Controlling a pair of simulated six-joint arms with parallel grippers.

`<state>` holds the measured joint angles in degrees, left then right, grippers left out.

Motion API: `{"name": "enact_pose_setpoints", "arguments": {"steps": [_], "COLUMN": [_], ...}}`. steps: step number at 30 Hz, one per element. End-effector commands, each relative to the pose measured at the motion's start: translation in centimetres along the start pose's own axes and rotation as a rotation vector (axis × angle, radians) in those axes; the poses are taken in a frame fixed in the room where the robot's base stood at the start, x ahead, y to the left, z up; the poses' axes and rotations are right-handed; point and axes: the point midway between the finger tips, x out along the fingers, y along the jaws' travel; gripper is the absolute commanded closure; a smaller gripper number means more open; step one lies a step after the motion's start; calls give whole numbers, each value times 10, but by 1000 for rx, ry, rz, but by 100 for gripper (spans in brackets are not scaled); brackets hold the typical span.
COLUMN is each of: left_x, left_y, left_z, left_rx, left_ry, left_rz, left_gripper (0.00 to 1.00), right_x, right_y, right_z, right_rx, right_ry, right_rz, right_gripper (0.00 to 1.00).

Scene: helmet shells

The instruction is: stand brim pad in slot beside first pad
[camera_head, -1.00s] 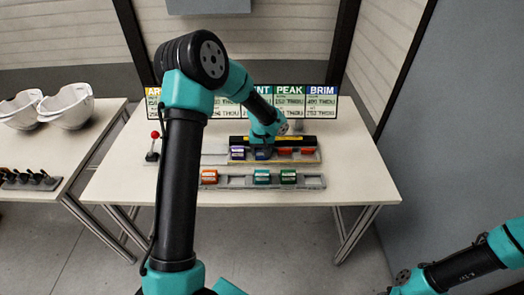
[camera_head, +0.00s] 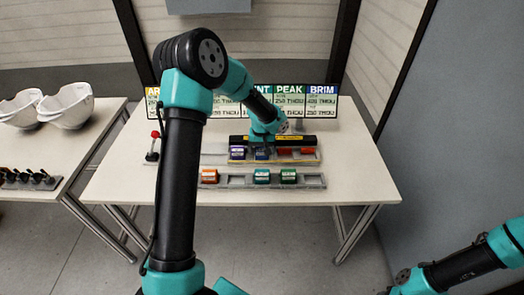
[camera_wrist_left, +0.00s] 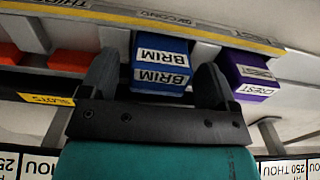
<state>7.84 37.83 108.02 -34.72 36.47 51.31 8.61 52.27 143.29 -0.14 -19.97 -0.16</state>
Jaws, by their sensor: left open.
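A blue pad labelled BRIM (camera_wrist_left: 160,65) stands in the back rack (camera_head: 214,159). It also shows in the head view (camera_head: 262,154). A purple CREST pad (camera_wrist_left: 250,75) stands beside it, also visible in the head view (camera_head: 237,153). My left gripper (camera_head: 262,146) is over the blue pad. In the left wrist view its open fingers (camera_wrist_left: 158,82) are on either side of the pad, with gaps showing.
A front rack (camera_head: 236,182) holds an orange pad (camera_head: 210,176), a teal pad (camera_head: 261,176) and a green pad (camera_head: 288,176). A red-knobbed lever (camera_head: 155,135) stands left. Label boards (camera_head: 322,100) stand behind.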

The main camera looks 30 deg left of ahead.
Motion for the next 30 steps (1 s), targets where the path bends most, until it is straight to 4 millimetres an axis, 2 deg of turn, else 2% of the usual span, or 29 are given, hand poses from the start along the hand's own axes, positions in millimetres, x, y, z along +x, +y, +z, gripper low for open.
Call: {"name": "enact_pose_setpoints", "arguments": {"steps": [18,23,30], "left_x": [-102,-114,-115], "left_y": [0,0,0], "left_z": [-1,0,0], "left_rx": [0,1,1], "left_ry": [2,1,0], "left_rz": [0,-1,-1], "left_gripper": [18,18,18], "right_x": [0,0,0], "right_y": [0,0,0], "right_z": [0,0,0], "right_rx": [0,0,0], "right_ry": [0,0,0], "right_rz": [0,0,0], "right_gripper": [57,57,57]}}
